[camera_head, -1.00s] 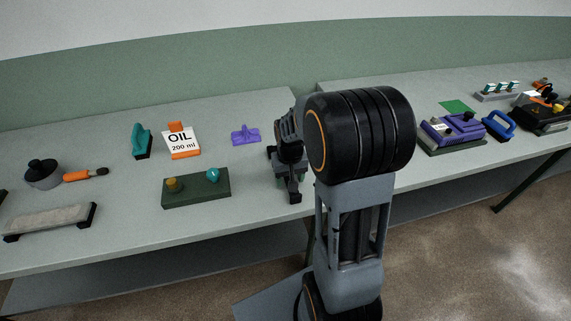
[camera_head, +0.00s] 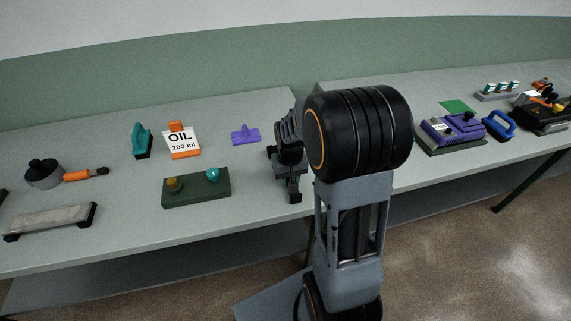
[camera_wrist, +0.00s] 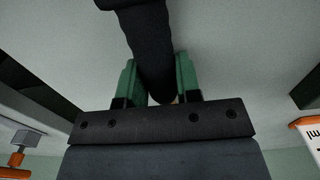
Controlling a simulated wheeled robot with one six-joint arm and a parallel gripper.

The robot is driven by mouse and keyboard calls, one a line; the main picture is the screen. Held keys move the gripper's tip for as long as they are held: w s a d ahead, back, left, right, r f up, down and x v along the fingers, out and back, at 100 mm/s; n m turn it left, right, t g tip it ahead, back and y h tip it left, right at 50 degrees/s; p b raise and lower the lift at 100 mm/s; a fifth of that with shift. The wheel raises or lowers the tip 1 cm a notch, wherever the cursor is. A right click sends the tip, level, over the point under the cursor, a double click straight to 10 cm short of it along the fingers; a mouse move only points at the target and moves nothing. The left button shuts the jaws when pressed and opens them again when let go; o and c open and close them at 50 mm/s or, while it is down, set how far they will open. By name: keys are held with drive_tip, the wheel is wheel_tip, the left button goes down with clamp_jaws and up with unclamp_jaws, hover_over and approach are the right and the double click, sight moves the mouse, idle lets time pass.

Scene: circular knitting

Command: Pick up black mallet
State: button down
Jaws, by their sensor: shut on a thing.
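The black mallet (camera_wrist: 150,45) is in the wrist view, its dark shaft running up between my fingers, with a wider black part at the top edge. My gripper (camera_wrist: 158,75) is shut on it, with a green finger pad on each side. In the head view my gripper (camera_head: 292,184) is at the right end of the left bench, near its front edge. My wrist and arm hide most of the mallet there. I cannot tell whether the mallet touches the bench.
On the left bench (camera_head: 90,140) a dark green block with two knobs (camera_head: 196,188) is left of my gripper. The right bench holds a purple device (camera_head: 452,132) and a blue handle (camera_head: 499,125).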

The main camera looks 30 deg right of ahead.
drive_tip(key=shift+r, duration=0.1)
drive_tip(key=shift+w+r, duration=0.1)
drive_tip(key=shift+r, duration=0.35)
wheel_tip(320, 180, up, 2)
drive_tip(key=shift+r, duration=0.2)
drive_tip(key=s+r, duration=0.4)
drive_tip(key=r, duration=0.1)
drive_tip(key=shift+s+a, duration=0.2)
drive_tip(key=shift+a, duration=0.2)
drive_tip(key=s+a+r, duration=0.2)
drive_tip(key=s+r, duration=0.2)
drive_tip(key=s, duration=0.5)
drive_tip(key=shift+s+r, duration=0.25)
drive_tip(key=shift+r, duration=0.05)
